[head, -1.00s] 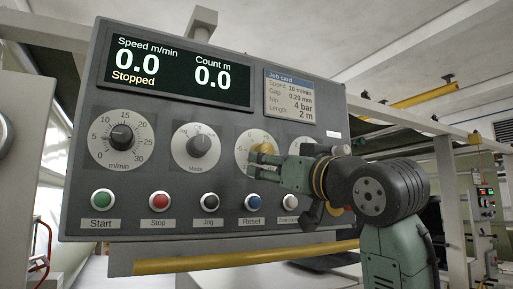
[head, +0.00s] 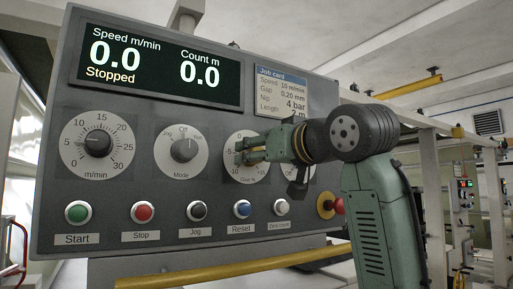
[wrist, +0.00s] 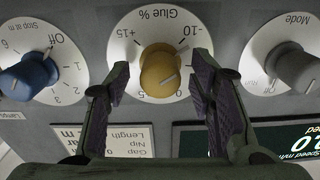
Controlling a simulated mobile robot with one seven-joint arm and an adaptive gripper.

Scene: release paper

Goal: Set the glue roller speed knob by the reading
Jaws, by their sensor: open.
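The yellow Glue % knob (wrist: 160,70) sits on a white dial marked -10 to +15, upside down in the wrist view. My gripper (wrist: 161,78) is open, with one finger on each side of the knob; contact is unclear. In the head view my gripper (head: 243,151) hides the knob and part of the Glue % dial (head: 238,174). The display (head: 158,64) reads speed 0.0 m/min, count 0.0 and Stopped. The job card (head: 281,92) lists speed 10 m/min, gap 0.20 mm, nip 4 bar and a length.
The m/min knob (head: 97,143) points left, near 5. The Mode knob (head: 184,149) stands between it and my gripper. A blue knob (wrist: 28,76) is on the other side. Below are several push buttons, including Start (head: 78,212), and a red emergency button (head: 330,205).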

